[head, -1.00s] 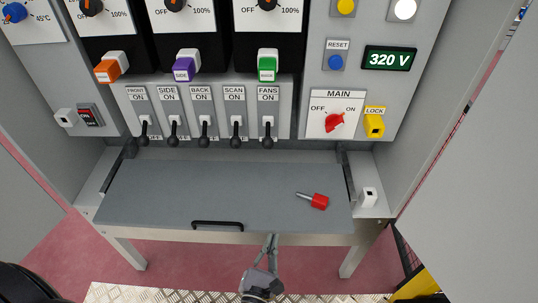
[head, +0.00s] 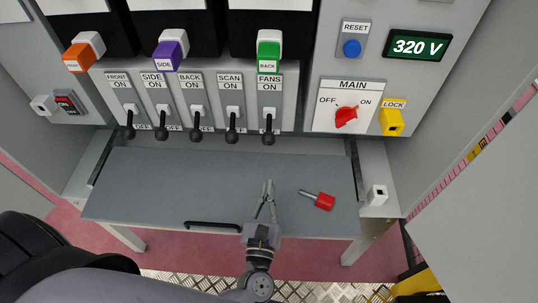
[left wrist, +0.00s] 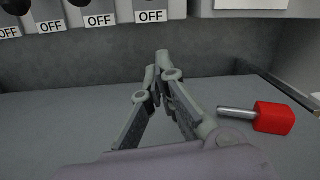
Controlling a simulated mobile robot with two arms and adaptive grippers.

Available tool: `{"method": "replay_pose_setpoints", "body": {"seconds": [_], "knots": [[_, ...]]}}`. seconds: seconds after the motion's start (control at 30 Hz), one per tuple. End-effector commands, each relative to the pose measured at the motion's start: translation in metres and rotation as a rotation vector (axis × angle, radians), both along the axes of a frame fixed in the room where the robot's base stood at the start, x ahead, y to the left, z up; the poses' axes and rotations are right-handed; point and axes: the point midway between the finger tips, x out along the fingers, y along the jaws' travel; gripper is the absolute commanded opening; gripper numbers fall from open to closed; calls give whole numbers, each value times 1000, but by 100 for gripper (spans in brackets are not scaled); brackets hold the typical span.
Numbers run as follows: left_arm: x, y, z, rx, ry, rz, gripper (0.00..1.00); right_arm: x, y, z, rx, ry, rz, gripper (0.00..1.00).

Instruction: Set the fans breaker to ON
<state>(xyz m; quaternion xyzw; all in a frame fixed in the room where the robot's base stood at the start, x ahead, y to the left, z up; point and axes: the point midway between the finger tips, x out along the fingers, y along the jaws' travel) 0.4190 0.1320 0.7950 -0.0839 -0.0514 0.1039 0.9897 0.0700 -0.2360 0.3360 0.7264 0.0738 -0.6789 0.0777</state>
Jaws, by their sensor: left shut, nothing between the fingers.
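The fans breaker (head: 269,118) is the rightmost of a row of labelled breakers on the panel. Its black-knobbed lever points down, away from the ON label above it. In the left wrist view, the rightmost OFF label (left wrist: 151,16) shows at the top edge, with most of the breaker out of frame. My left gripper (head: 268,184) is shut and empty over the grey shelf, below and in front of the fans breaker and apart from it. Its fingers show in the left wrist view (left wrist: 156,66). My right gripper is not in view.
A red-handled tool (head: 322,200) lies on the shelf (head: 160,190) just right of my left gripper. The scan breaker (head: 231,115) is close on the left. The red main switch (head: 346,116) and yellow lock (head: 393,121) are to the right.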

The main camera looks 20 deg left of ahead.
Motion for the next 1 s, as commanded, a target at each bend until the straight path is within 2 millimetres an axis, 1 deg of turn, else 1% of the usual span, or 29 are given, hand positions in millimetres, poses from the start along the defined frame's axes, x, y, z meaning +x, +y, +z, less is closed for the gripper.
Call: {"method": "replay_pose_setpoints", "body": {"seconds": [0.07,0.17,0.27,0.4,0.57,0.6,0.63,0.8,1.0], "knots": [[4,1,2,0,-1,0,0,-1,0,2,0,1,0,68],[16,3,4,1,-2,0,0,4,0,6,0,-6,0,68],[34,7,7,3,-3,1,0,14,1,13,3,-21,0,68],[64,14,10,3,-3,1,0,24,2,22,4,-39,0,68],[98,22,13,4,-3,1,0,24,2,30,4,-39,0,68],[98,22,17,2,0,1,0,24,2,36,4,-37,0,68],[93,23,23,1,1,1,0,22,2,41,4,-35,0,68],[84,24,39,1,0,0,0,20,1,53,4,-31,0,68],[80,24,45,1,0,0,0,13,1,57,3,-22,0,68]]}}
